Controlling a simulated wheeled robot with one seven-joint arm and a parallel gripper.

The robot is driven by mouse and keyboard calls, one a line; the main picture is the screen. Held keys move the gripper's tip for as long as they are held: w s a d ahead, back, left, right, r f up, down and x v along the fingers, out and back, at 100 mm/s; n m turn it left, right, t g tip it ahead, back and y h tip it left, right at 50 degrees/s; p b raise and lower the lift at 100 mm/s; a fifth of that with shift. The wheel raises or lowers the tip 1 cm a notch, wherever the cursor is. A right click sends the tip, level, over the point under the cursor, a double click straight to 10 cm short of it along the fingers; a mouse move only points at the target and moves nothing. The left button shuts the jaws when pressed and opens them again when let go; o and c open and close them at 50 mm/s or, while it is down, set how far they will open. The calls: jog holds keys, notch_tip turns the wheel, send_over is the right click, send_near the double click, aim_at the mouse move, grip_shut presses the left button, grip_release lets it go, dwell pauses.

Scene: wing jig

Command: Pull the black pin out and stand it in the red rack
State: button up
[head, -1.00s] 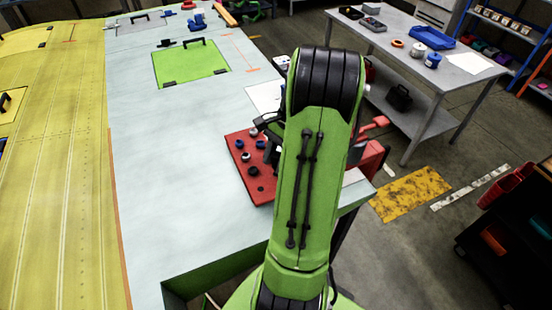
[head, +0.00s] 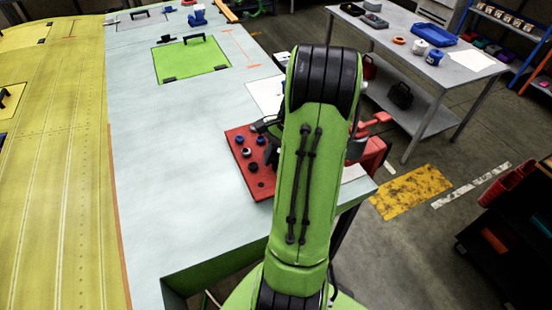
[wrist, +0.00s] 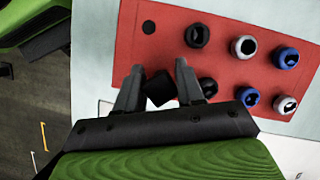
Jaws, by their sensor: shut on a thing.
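The red rack (head: 237,166) lies on the pale worktop, left of my arm in the head view. It also fills most of the wrist view (wrist: 118,35). My gripper (wrist: 162,84) is shut on a black pin (wrist: 159,90) whose dark end shows between the fingertips. The pin is over the rack, in line with its nearer row. I cannot tell whether its lower end is in a hole. An empty dark hole (wrist: 149,27) shows in the farther row. In the head view my arm hides the gripped pin.
Standing in the rack are two other black pins (wrist: 197,35), (wrist: 208,87), plus grey-topped (wrist: 244,46) and blue-topped pins (wrist: 286,57), close to the right of my fingers. A green panel (head: 190,59) lies farther back. The worktop (head: 175,190) left of the rack is clear.

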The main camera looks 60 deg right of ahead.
jog(key=shift+f, duration=0.35)
jog(key=o, duration=1.1)
jog(key=p+v, duration=0.6)
jog(key=v, duration=1)
jog(key=shift+f, duration=0.1)
notch_tip(320, 180, up, 7)
jog(key=shift+f+p, duration=0.1)
jog(key=shift+p, duration=0.25)
